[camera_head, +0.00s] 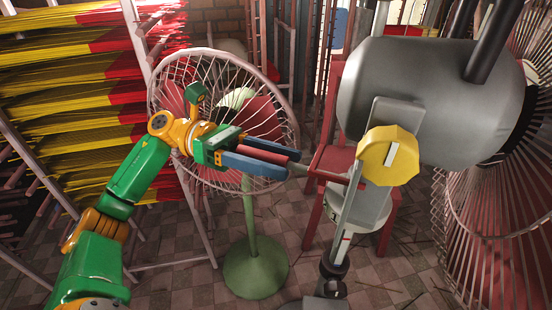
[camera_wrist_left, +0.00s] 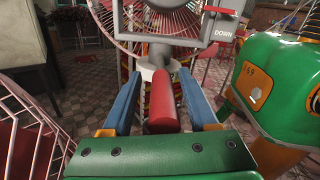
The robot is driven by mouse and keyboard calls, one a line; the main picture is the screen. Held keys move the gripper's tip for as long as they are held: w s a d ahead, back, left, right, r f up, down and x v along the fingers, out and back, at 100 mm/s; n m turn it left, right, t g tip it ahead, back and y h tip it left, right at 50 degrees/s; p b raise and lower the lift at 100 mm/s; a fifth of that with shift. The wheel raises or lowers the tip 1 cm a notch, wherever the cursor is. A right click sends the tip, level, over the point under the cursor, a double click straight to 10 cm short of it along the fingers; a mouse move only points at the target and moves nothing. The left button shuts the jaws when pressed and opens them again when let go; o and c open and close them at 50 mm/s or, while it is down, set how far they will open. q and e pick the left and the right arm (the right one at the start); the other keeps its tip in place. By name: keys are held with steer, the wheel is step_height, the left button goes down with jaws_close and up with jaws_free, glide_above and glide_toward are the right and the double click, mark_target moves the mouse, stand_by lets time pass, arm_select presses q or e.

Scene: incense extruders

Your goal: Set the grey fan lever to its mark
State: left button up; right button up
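The grey fan's large motor housing (camera_head: 415,95) fills the upper right of the head view, with a yellow knob (camera_head: 378,160) on its near side. A lever with a red grip (camera_wrist_left: 163,105) and a grey shaft (camera_head: 300,169) sticks out left from the fan's bracket. My left gripper (camera_head: 285,161) has its blue fingers on both sides of the red grip. In the wrist view gaps show between the grip and both fingers, so the gripper (camera_wrist_left: 160,100) is open around it. A grey plate with a red bar (camera_wrist_left: 220,11) and the word DOWN (camera_wrist_left: 224,34) is ahead. My right gripper is out of view.
A green-stemmed fan (camera_head: 252,230) with a pink wire cage stands behind my left gripper. Racks of yellow and red incense sticks (camera_head: 70,90) line the left. A red chair (camera_head: 325,165) is behind the grey fan, and a wire cage (camera_head: 500,240) is at right.

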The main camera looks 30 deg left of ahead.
mark_target(234, 149)
arm_select(q)
steer(key=shift+a, duration=0.25)
steer(key=a, duration=0.4)
steer(key=a+b, duration=0.1)
steer(key=a, duration=0.1)
steer(key=shift+s+a, duration=0.3)
steer(key=shift+s, duration=0.1)
